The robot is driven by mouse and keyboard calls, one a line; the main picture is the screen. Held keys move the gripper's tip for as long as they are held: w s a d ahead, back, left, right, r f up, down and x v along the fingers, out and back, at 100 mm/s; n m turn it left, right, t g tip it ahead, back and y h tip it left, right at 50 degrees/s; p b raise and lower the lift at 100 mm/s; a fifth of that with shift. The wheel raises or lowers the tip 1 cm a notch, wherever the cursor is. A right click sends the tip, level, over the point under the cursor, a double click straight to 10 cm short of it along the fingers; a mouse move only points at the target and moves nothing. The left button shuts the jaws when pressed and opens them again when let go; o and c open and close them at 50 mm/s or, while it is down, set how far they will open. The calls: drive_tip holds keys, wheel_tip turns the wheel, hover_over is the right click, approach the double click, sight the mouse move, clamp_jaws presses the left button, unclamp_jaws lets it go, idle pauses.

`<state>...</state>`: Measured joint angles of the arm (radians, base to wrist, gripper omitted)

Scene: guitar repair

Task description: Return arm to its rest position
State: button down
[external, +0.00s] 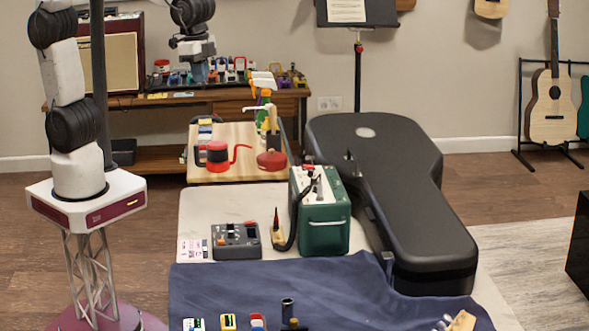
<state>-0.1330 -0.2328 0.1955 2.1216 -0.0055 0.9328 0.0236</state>
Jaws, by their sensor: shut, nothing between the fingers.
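My arm rises from its base at the left edge of the external view and leaves the top of the picture. Its far end comes back down at the upper middle, with my gripper (199,72) pointing downward. The gripper is small here and looks shut and empty. It appears above or in front of the wooden desk (230,97) by the back wall; its exact depth and height I cannot tell.
A light wooden board (225,172) holds a red-lidded pot and bottles. A green box (322,225), a dark pedal (236,241) and a black guitar case (400,200) lie nearer. A blue cloth (230,290) covers the front. A music stand (358,80) stands behind.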

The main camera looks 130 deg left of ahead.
drive_tip(key=s+d, duration=0.3)
drive_tip(key=s, duration=0.9)
drive_tip(key=s+d+f+m+t, duration=0.1)
drive_tip(key=s+d, duration=0.3)
drive_tip(key=s, duration=0.8)
drive_tip(key=shift+s+d+f, duration=0.15)
drive_tip(key=shift+s+d, duration=0.15)
drive_tip(key=shift+s, duration=0.1)
